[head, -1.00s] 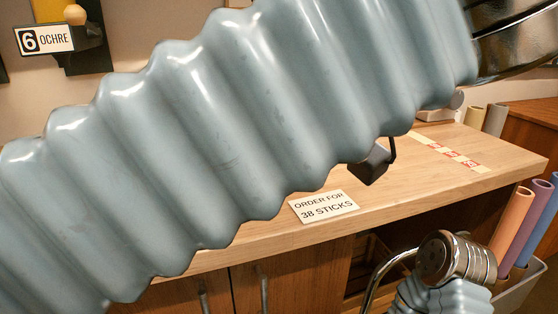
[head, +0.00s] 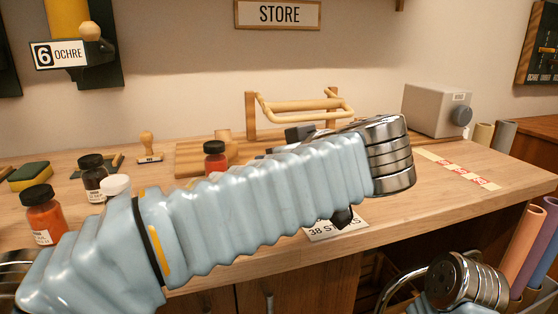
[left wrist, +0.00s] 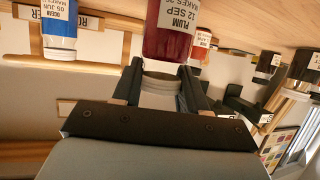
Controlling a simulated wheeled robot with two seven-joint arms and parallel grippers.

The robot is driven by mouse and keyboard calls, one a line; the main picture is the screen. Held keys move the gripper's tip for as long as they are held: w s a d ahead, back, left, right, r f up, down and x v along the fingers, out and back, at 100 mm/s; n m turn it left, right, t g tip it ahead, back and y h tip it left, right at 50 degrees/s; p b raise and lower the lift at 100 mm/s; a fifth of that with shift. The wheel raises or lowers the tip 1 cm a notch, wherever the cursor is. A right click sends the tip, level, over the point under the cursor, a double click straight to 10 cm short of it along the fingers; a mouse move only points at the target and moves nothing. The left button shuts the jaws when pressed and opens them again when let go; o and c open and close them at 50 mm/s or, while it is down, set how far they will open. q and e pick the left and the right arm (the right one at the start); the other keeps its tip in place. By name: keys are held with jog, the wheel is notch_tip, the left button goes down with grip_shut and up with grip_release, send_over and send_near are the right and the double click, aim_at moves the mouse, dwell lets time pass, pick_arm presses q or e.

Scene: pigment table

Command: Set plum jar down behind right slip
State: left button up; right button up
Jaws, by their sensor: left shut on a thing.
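The plum jar (left wrist: 170,28), dark red with a white label, is in my left gripper (left wrist: 160,75) in the left wrist view. The two dark fingers are shut on its pale narrower end. In the head view the jar and fingers are hidden behind my left arm. A white slip (head: 322,236) reading "38 STICKS" lies near the table's front edge, partly covered by my arm. I cannot tell whether it is the right slip; no other slip is clear in the head view. My right gripper is out of view; part of my right arm is low on the right.
On the wooden table (head: 450,205) stand an orange jar (head: 42,215), a dark jar (head: 92,178), a red jar (head: 215,157), a stamp (head: 149,147), a wooden rack (head: 250,115) and a grey box (head: 437,110). A blue jar (left wrist: 59,25) shows in the left wrist view. The table's right part is mostly clear.

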pick_arm(q)
jog(key=shift+f, duration=0.1)
jog(key=shift+f, duration=0.1)
jog(key=o, duration=1.1)
jog(key=shift+o, duration=0.2)
jog(key=shift+s+d+r, duration=0.1)
jog(key=shift+s+r, duration=0.05)
jog(key=shift+r, duration=0.15)
jog(key=v, duration=1.1)
jog(key=shift+s, duration=0.3)
jog(key=shift+d+r, duration=0.1)
